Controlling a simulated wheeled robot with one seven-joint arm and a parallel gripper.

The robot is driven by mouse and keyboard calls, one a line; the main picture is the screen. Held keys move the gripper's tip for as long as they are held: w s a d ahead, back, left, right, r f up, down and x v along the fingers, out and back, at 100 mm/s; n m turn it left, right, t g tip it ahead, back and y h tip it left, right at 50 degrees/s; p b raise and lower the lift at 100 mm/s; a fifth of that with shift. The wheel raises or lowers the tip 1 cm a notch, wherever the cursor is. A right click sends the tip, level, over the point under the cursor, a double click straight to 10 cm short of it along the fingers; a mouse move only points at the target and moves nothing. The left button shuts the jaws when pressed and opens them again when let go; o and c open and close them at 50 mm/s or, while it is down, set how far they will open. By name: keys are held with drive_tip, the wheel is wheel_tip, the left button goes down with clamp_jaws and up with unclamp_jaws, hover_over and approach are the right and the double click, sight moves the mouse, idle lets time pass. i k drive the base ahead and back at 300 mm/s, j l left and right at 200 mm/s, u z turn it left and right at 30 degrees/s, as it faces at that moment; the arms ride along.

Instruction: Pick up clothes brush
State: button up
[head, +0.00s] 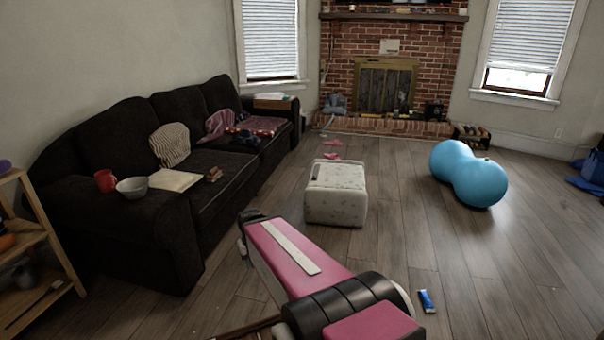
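I cannot make out a clothes brush for certain. A small brown object (213,174) lies on the seat of the dark sofa (95,222), just right of an open pale book or sheet (175,180). It may be the brush, but it is too small to tell. A small dark object (315,172) lies on the left side of the pale ottoman (335,205); its kind is also unclear. My gripper does not show in the head view.
A blue peanut-shaped ball (468,175) and a blue tube (426,301) lie on the floor. A wooden shelf (42,245) stands left. The floor right of the ottoman is mostly clear.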

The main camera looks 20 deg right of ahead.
sight(214, 174)
drive_tip(key=i+l, duration=0.25)
drive_tip(key=i, duration=0.25)
drive_tip(key=i+l, duration=0.3)
drive_tip(key=i, duration=0.25)
drive_tip(key=i+l, duration=0.25)
drive_tip(key=i, duration=0.25)
drive_tip(key=i+l, duration=0.25)
drive_tip(key=i, duration=0.25)
